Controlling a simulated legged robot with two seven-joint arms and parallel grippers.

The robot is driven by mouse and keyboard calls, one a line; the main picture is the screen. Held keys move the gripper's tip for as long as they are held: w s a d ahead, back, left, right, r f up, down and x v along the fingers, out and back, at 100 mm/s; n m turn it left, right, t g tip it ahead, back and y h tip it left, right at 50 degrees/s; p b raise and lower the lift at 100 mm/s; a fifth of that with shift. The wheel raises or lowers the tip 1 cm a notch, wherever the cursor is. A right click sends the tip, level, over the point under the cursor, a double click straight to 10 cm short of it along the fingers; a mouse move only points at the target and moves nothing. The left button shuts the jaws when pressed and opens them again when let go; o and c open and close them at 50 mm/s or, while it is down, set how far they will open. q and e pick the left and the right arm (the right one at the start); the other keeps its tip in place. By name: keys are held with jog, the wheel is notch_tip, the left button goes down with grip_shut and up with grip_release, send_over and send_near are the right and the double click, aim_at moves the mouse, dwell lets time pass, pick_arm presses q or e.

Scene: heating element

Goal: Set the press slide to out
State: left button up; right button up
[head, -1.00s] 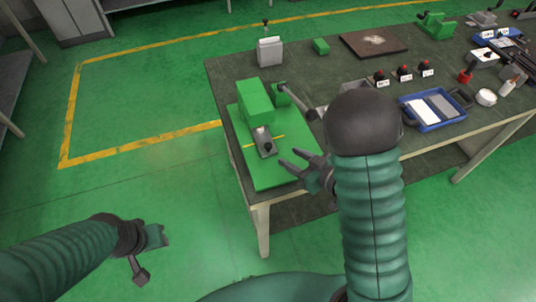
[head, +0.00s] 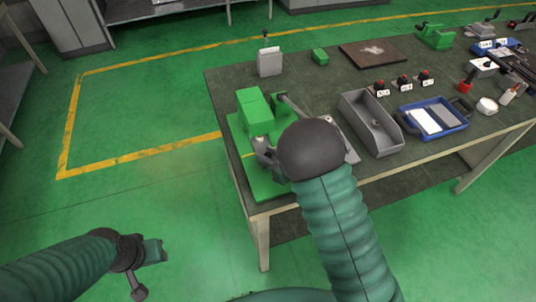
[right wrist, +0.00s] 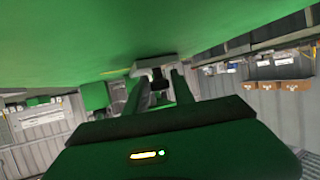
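The green press stands on the table's left corner, with a green block body (head: 256,110), a green base plate (head: 268,188) and a lever. Its grey slide (head: 262,147) shows only in part at the front of the body; my right arm hides the rest. In the right wrist view a light grey slide end with a dark part (right wrist: 158,68) lies ahead, between the fingertips. My right gripper (right wrist: 161,84) is at the slide, its fingers apart with a gap between them. My left gripper (head: 148,268) is open and empty above the floor, away from the table.
A grey open bin (head: 372,124) and a blue tray (head: 432,118) stand right of the press. A grey box with a lever (head: 270,62) and a small green block (head: 320,56) stand behind the press.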

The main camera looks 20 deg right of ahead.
grip_shut()
dwell(1.1)
